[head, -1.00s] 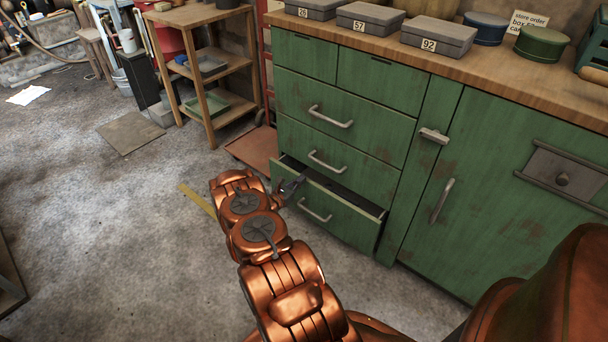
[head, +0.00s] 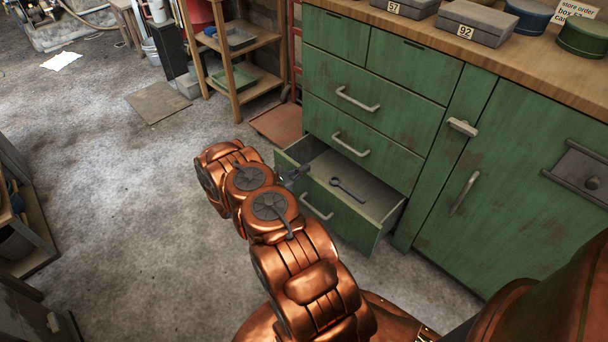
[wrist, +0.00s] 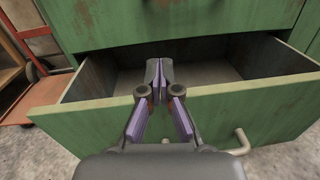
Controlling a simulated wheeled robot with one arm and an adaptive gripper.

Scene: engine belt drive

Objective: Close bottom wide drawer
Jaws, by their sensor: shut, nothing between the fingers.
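The bottom wide drawer (head: 345,222) of the green cabinet is pulled partly out in the head view, with its inside showing. In the wrist view its green front panel (wrist: 268,112) crosses the picture, with the open drawer space behind it. My gripper (wrist: 160,68) is shut and empty, its fingers reaching over the top edge of the drawer front, left of the handle (wrist: 240,143). In the head view my gripper (head: 296,173) is small, at the left part of the drawer's top edge, partly hidden by my arm. Whether it touches the drawer is unclear.
A grey wrench (head: 348,188) lies in the open drawer. The other drawers above (head: 360,132) look shut. A wooden shelf rack (head: 236,62) and a red trolley (head: 276,125) stand left of the cabinet. The concrete floor (head: 130,200) to the left is clear.

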